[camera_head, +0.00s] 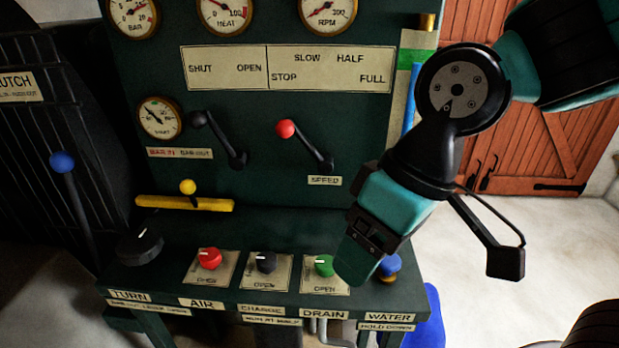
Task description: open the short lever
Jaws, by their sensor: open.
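The black-knobbed lever (219,140) is on the green panel beneath the SHUT and OPEN words of the white plate (225,69). It leans up and left, toward the SHUT side; I take it as the short lever. The red-knobbed lever (305,145), marked SPEED, is to its right and also leans up-left. My gripper (357,262) hangs from the arm at the right, in front of the panel's lower right and near the green DRAIN knob. It is apart from both levers and open, with its fingertips hard to make out; nothing shows held in it.
A yellow bar with a ball-knobbed pin (188,190) crosses below the levers. A shelf carries a black TURN knob (140,246), a red knob (209,259), a black knob (266,262) and a green knob (324,265). A blue-knobbed CLUTCH lever (75,190) stands left.

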